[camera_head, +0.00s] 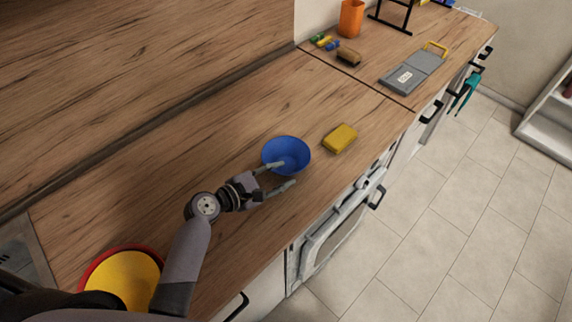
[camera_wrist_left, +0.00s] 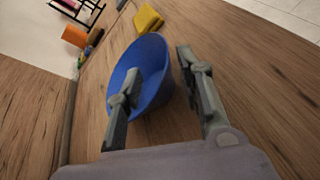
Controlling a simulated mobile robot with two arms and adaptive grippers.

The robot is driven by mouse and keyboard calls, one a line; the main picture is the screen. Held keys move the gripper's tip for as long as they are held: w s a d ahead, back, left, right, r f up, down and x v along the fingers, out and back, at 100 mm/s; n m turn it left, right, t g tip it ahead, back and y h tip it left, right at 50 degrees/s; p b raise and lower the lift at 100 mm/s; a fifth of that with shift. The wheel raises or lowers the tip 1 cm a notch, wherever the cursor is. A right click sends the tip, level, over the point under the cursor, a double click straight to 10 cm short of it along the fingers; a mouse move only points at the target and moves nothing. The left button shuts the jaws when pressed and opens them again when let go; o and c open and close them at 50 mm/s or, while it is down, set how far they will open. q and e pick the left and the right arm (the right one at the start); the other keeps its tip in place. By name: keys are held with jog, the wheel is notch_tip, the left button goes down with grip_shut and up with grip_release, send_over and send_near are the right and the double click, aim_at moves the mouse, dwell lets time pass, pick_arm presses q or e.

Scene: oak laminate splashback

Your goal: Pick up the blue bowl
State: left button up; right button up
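The blue bowl (camera_head: 288,150) stands upright on the wooden counter, in the middle of the head view. It also shows large in the left wrist view (camera_wrist_left: 148,58). My left gripper (camera_head: 287,173) is open at the bowl's near side. In the left wrist view the left finger overlaps the bowl's inside and the right finger is outside its right wall, so the rim lies between the two fingers (camera_wrist_left: 160,70). I cannot tell whether either finger touches the bowl. My right gripper is not in view.
A yellow sponge (camera_head: 340,138) lies just right of the bowl. A yellow and red round dish (camera_head: 124,279) is at the lower left. An orange cup (camera_head: 351,18), a brush (camera_head: 348,57) and a grey board (camera_head: 413,72) are farther back. The counter left of the bowl is clear.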

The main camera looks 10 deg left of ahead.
aim_at(302, 166)
pick_arm(q)
jog(key=shift+x, duration=0.8)
jog(key=shift+w+d+f+b, duration=0.1)
jog(key=shift+d+f+b, duration=0.1)
jog(key=shift+b, duration=0.2)
jog(key=b+x, duration=0.3)
jog(key=x, duration=0.1)
jog(key=shift+w+f, duration=0.1)
jog(key=shift+w, duration=0.05)
jog(key=shift+w+d, duration=0.15)
jog(key=shift+d, duration=0.05)
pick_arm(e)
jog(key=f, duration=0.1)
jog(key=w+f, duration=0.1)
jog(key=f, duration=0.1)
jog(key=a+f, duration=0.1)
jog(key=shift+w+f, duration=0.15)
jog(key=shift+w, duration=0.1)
pick_arm(q)
jog(key=shift+c, duration=0.4)
grip_shut()
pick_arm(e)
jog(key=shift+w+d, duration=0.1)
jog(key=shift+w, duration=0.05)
